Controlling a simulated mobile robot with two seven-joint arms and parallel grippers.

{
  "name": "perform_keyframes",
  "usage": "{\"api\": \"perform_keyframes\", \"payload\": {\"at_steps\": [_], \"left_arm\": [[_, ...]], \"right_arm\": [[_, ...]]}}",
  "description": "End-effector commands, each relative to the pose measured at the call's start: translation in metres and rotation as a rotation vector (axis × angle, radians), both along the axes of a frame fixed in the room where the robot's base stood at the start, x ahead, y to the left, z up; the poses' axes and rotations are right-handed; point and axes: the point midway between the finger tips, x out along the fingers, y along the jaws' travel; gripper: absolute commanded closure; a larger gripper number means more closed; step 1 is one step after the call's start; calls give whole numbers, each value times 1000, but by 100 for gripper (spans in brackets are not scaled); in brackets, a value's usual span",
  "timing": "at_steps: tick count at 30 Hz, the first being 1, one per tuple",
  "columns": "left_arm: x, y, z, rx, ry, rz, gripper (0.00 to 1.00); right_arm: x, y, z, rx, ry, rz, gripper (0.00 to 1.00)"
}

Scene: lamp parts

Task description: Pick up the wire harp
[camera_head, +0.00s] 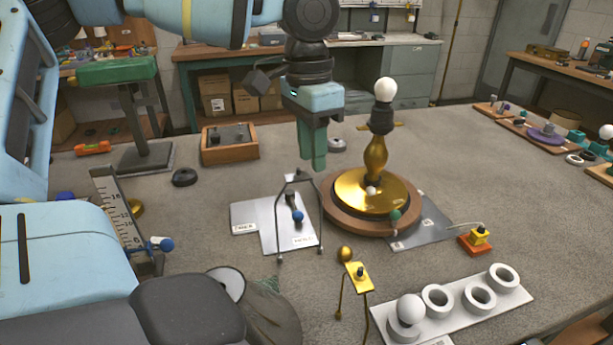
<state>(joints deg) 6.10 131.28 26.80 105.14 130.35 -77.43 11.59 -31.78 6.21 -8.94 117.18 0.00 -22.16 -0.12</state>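The wire harp (298,180) is a thin dark wire frame with a narrow top and two legs. My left gripper (313,168) has green fingers pointing down. In this view its fingertips appear just above and slightly right of the harp's top; whether they touch it is unclear. The fingers look close together, but the gap between them is hard to judge from this angle. My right gripper is not in view.
A brass lamp (376,155) with a white bulb stands on a round wooden base right of the harp. A white rack with rings (480,298) is front right. A yellow plate on thin legs (359,277) stands in front. A wooden box (230,146) is behind left.

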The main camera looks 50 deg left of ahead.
Motion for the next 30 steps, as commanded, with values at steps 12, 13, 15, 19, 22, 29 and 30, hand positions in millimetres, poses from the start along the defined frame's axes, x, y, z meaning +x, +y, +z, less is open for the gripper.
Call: {"api": "perform_keyframes", "payload": {"at_steps": [12,13,15,19,22,29,30], "left_arm": [[1,-2,-14,1,12,-2,69],[0,-2,-17,1,12,-2,69],[0,-2,-24,2,14,-2,69],[0,-3,-36,1,13,-2,69],[0,-3,-37,1,12,-2,69],[-2,-3,-59,1,14,-1,69],[-2,-3,-65,2,15,-2,69]], "right_arm": [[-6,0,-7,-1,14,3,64],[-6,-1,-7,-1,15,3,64],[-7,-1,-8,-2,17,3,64],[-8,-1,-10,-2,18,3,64],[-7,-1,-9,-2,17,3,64],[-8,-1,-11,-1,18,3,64],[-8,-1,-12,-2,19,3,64]]}}
